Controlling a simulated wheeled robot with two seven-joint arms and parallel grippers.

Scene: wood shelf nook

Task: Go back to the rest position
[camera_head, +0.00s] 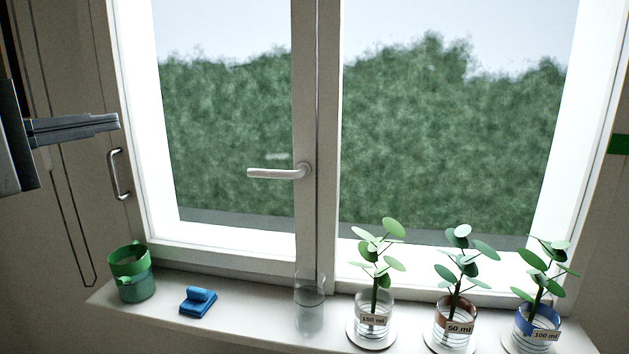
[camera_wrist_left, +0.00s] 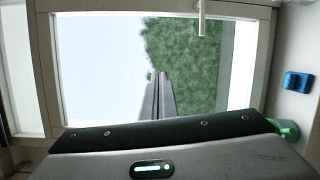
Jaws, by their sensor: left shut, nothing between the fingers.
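My left gripper (camera_head: 118,122) comes in from the left edge of the head view, in front of the wall left of the window. Its fingers are together and empty, and it touches nothing that I can see. In the left wrist view the closed fingers (camera_wrist_left: 158,78) point towards the window, with nothing between them. My right gripper is not in view.
On the sill (camera_head: 240,318) stand a green watering can (camera_head: 136,283), a blue sponge-like object (camera_head: 198,301), a clear glass (camera_head: 309,305) and three labelled potted plants (camera_head: 374,310), (camera_head: 455,325), (camera_head: 537,330).

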